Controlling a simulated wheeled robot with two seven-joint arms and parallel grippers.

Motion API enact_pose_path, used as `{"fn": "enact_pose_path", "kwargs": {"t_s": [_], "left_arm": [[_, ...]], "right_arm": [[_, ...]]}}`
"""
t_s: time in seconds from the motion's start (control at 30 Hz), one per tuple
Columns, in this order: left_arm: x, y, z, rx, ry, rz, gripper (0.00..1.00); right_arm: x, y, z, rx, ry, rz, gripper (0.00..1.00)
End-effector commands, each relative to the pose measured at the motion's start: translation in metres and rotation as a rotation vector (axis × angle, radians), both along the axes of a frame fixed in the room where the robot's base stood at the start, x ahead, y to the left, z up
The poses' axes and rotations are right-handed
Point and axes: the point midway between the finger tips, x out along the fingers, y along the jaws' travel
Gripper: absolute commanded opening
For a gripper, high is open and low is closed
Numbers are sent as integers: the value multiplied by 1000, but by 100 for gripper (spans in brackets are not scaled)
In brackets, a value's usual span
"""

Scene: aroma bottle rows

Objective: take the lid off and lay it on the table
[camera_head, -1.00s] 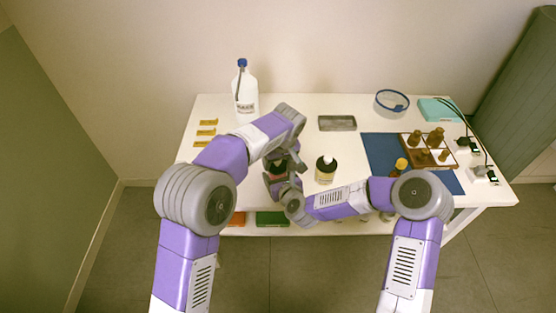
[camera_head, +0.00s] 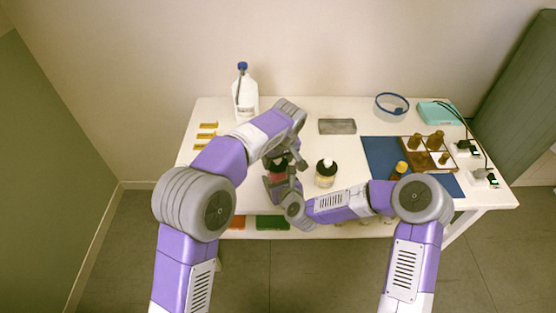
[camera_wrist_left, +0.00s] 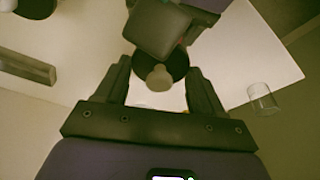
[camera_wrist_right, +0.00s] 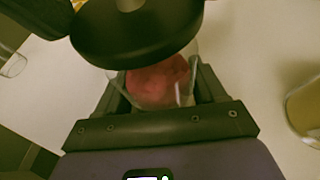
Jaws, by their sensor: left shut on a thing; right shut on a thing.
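In the left wrist view the lid (camera_wrist_left: 174,62) is a dark disc with a pale knob between the fingers. My right gripper (camera_head: 279,184) is shut on a clear glass jar with red contents, low on the left-middle of the table. In the right wrist view the jar (camera_wrist_right: 160,88) stands between the fingers, and the lid (camera_wrist_right: 135,42) hangs above its mouth, apparently apart from it. My arms hide much of both in the head view.
A black-topped bottle (camera_head: 326,173) stands just right of the jar. A grey tray (camera_head: 337,126) lies behind it. A white bottle (camera_head: 245,98) is at the back left. A blue mat (camera_head: 381,150) with brown bottles nearby is on the right. The white table (camera_head: 285,105) has free room at the back.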

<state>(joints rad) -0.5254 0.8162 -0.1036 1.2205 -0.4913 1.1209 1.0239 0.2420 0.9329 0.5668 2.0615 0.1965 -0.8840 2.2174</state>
Motion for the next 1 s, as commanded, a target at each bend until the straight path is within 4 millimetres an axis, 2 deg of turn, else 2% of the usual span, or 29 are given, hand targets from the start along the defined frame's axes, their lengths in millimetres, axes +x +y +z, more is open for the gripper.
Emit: {"fn": "enact_pose_path", "kwargs": {"t_s": [0.27, 0.6, 0.87, 0.9, 1.0], "left_arm": [[0, 0, 2, -1, -1, 0, 32], [0, 0, 39, -1, -3, 0, 32], [0, 0, 40, 0, 0, 0, 32], [0, 0, 40, 0, 0, 0, 32], [0, 0, 40, 0, -1, 0, 32]], "right_arm": [[0, 0, 0, 0, -1, 0, 15], [0, 0, 0, 0, -1, 0, 15], [0, 0, 0, 0, -1, 0, 15], [0, 0, 0, 0, -1, 0, 75], [0, 0, 0, 0, -1, 0, 91]]}}
